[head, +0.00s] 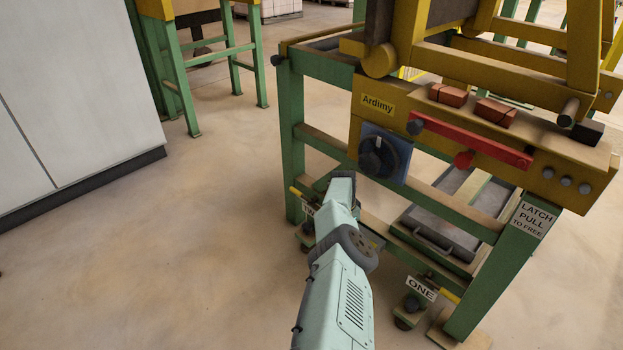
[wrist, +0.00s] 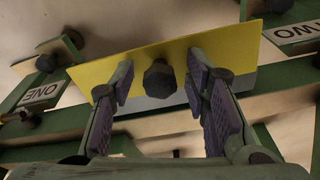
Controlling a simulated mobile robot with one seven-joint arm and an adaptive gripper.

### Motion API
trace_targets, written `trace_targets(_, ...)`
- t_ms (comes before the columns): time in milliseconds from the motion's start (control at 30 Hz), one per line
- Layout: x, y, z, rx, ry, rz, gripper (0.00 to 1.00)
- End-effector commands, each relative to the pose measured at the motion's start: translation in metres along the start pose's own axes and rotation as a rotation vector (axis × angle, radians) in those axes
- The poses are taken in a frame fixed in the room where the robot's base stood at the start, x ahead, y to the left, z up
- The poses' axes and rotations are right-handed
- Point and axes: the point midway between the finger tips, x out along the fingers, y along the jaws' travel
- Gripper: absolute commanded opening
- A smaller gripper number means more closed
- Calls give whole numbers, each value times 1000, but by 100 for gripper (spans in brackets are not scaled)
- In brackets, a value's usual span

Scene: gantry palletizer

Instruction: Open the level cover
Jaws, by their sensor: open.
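In the wrist view, a yellow plate (wrist: 215,52), which looks like the level cover, lies across a green beam. A dark faceted knob (wrist: 159,80) sits near its middle. My gripper (wrist: 160,76) is open, with its purple-padded fingers on either side of the knob and gaps visible on both sides. I cannot tell how far the fingertips are above the plate. In the head view, my arm reaches to the lower part of the green frame (head: 290,150) and hides the plate and the knob.
A blue panel with a black dial (head: 380,157) and a red bar (head: 470,139) are on the frame above my arm. A grey tray (head: 440,242) is to the right. A "ONE" label (head: 421,288) hangs low. Open floor lies left, beside a white cabinet (head: 75,85).

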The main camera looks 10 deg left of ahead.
Motion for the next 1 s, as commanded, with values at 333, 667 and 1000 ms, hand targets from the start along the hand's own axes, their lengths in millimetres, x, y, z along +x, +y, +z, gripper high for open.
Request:
trace_targets(333, -5, 2, 6, 0, 136, -32, 42)
trace_targets(667, 13, 6, 17, -5, 396, -98, 42)
trace_targets(1000, 38, 8, 24, -7, 655, -168, 42)
